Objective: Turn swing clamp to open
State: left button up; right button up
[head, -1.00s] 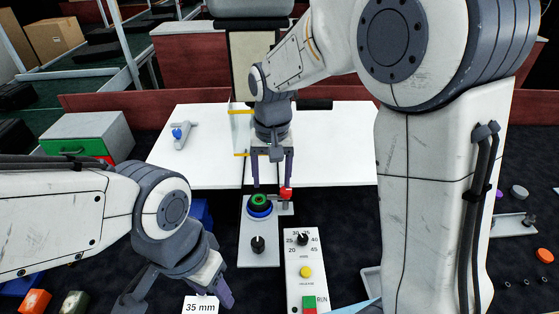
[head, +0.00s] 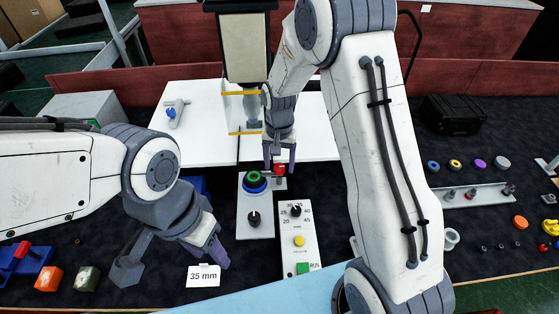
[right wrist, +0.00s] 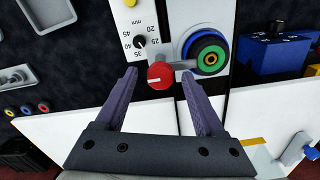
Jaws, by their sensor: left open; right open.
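The swing clamp has a red knob (head: 279,169) on a short grey arm beside a green-and-blue ring stack (head: 255,180) on a light grey plate. My right gripper (head: 279,163) is open, with its fingers on either side of the red knob. In the right wrist view, the red knob (right wrist: 160,76) with a white line lies between the open fingertips (right wrist: 159,73), with gaps at both sides. The clamp arm reaches from the knob toward the ring stack (right wrist: 207,57). My left gripper (head: 218,254) hangs empty near the 35 mm card, its second finger unclear.
A control panel (head: 299,250) with a black dial, yellow button and green switch stands right of the plate. A black knob (head: 254,218) is on the plate's near part. The 35 mm card (head: 203,276) is in front. A white table (head: 193,140) lies behind.

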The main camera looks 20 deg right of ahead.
jog(key=shift+f, duration=0.1)
grip_shut()
jog(key=shift+n, duration=0.3)
jog(key=n, duration=0.3)
jog(key=shift+n+b, duration=0.3)
jog(key=shift+b, duration=0.05)
jog(key=n, duration=0.9)
jog(key=shift+d+b, duration=0.1)
jog(key=shift+b, duration=0.3)
jog(key=shift+w+n, duration=0.1)
jog(key=shift+n, duration=2.2)
